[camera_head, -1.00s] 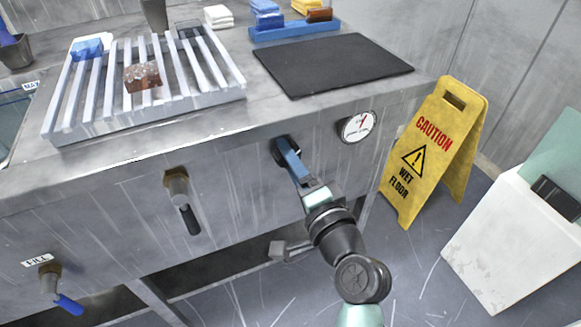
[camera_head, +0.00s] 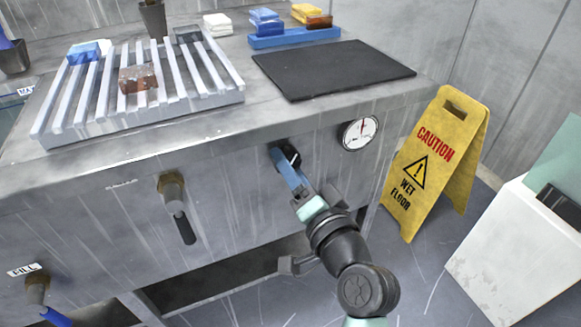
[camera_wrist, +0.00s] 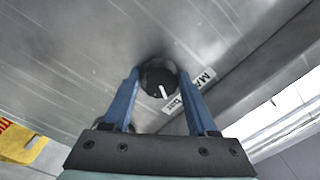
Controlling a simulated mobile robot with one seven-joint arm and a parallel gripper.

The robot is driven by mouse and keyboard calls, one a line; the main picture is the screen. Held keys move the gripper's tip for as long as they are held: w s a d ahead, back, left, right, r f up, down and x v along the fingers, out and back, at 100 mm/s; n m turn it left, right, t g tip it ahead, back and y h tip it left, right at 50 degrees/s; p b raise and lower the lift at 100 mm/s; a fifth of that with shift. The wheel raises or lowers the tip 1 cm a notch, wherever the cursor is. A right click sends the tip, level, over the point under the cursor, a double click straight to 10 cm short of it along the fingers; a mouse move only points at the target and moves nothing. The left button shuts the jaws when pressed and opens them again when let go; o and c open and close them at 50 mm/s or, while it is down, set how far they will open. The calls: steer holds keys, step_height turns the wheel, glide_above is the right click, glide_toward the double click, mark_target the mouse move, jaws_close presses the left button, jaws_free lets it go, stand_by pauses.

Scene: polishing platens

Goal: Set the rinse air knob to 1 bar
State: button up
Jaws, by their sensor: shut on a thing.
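The black knob (camera_wrist: 158,76) with a white pointer line sits on the bench's front panel. A label beside it in the wrist view (camera_wrist: 192,88) is partly hidden by a finger; "bar" can be read. My gripper (camera_wrist: 160,84) has its two blue fingers on either side of the knob and is shut on it. In the head view my gripper (camera_head: 287,160) reaches the panel and mostly covers the knob. The round white gauge (camera_head: 360,132) with a red needle is to the upper right of the knob. Its numbers are too small to read.
A tap (camera_head: 173,190) with a dark handle juts from the panel to the left, and a blue-handled tap (camera_head: 38,290) further left. A yellow wet-floor sign (camera_head: 433,160) stands right of the bench. A white slatted rack (camera_head: 90,122) and black mat (camera_head: 335,68) lie on top.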

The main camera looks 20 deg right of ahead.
steer(key=shift+f, duration=0.1)
steer(key=o, duration=1.4)
steer(key=shift+s, duration=0.1)
steer(key=s, duration=0.6)
steer(key=s+p, duration=0.1)
steer(key=s, duration=0.5)
steer(key=shift+s+d, duration=0.2)
steer(key=shift+s, duration=0.2)
